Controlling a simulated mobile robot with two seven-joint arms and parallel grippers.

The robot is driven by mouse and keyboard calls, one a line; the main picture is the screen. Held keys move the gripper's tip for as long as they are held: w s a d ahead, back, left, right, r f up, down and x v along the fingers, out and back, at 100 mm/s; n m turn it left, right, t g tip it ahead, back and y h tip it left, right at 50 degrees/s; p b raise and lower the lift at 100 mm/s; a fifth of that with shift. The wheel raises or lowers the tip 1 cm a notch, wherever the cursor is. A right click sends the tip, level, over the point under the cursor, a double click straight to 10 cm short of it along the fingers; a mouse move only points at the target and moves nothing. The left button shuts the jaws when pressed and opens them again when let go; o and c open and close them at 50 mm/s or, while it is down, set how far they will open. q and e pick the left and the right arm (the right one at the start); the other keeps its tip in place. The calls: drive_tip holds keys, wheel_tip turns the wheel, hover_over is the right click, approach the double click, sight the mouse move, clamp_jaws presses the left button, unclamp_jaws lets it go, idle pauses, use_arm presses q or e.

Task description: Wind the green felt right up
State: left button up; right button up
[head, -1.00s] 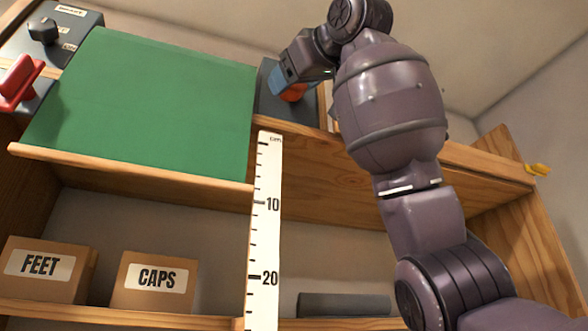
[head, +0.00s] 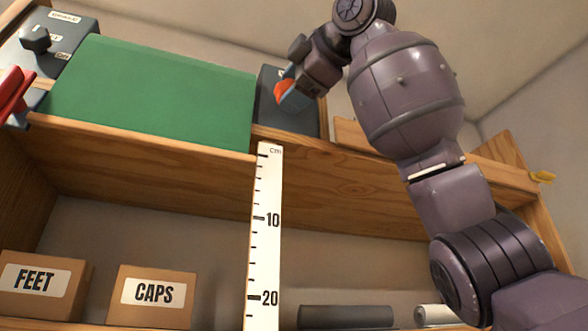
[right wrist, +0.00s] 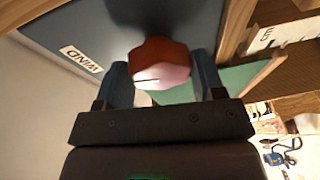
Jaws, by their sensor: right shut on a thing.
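The green felt (head: 155,92) hangs as a sheet at the upper left in the head view. A wooden batten (head: 140,138) runs along its lower edge, a little below the top of the white cm scale (head: 265,215). My right gripper (head: 290,95) is shut on an orange-red knob (head: 283,90) on a dark panel right of the felt. The right wrist view shows the knob (right wrist: 160,60) between the two fingers, its pale face marked with a dark line. A "WIND" label (right wrist: 82,59) is on the panel beside it. My left gripper is not in view.
A dark box with a black knob (head: 35,40) and a red part (head: 12,95) are at the far left. My right arm covers much of the right side.

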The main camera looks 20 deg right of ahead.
drive_tip(key=shift+a+f+n+g+h, duration=0.1)
drive_tip(key=shift+n+g+h, duration=0.25)
drive_tip(key=shift+n, duration=0.75)
drive_tip(key=o, duration=0.9)
drive_tip(key=b+v, duration=0.2)
drive_tip(key=v, duration=0.9)
drive_tip(key=shift+w, duration=0.1)
